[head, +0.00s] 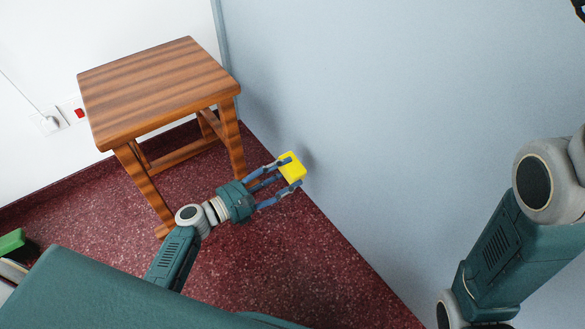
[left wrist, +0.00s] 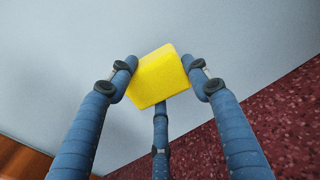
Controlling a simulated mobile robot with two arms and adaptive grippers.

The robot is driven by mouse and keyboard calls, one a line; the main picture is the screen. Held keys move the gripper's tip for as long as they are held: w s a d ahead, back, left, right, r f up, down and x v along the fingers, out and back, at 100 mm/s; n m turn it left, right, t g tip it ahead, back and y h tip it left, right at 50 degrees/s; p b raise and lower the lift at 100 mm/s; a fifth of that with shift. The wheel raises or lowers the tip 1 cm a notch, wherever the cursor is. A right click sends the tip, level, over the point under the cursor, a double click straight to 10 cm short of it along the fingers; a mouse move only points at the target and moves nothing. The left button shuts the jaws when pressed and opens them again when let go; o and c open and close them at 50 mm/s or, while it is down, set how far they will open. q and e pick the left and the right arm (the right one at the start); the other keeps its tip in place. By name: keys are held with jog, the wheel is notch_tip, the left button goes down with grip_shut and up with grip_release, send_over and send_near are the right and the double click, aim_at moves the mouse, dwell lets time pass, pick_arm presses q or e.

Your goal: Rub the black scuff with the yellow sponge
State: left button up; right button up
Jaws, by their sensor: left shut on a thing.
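The yellow sponge (head: 292,167) is held in my left gripper (head: 288,172), close to the pale blue wall panel. The fingers are shut on its sides. In the left wrist view the sponge (left wrist: 158,77) sits between the blue fingers of the left gripper (left wrist: 160,85), with the panel behind it. I cannot tell whether the sponge touches the panel. No black scuff shows in either view; the sponge and gripper may hide it.
A striped wooden stool (head: 155,85) stands left of my left gripper, its legs close to the forearm. The pale blue panel (head: 400,120) fills the right side. The red speckled floor (head: 270,270) is clear below. A socket (head: 48,122) is on the white wall.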

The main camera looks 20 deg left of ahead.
pick_arm(q)
jog(key=shift+s+a, duration=0.3)
jog(key=shift+s, duration=0.1)
jog(key=shift+p+v, duration=0.4)
jog(key=shift+v, duration=1.1)
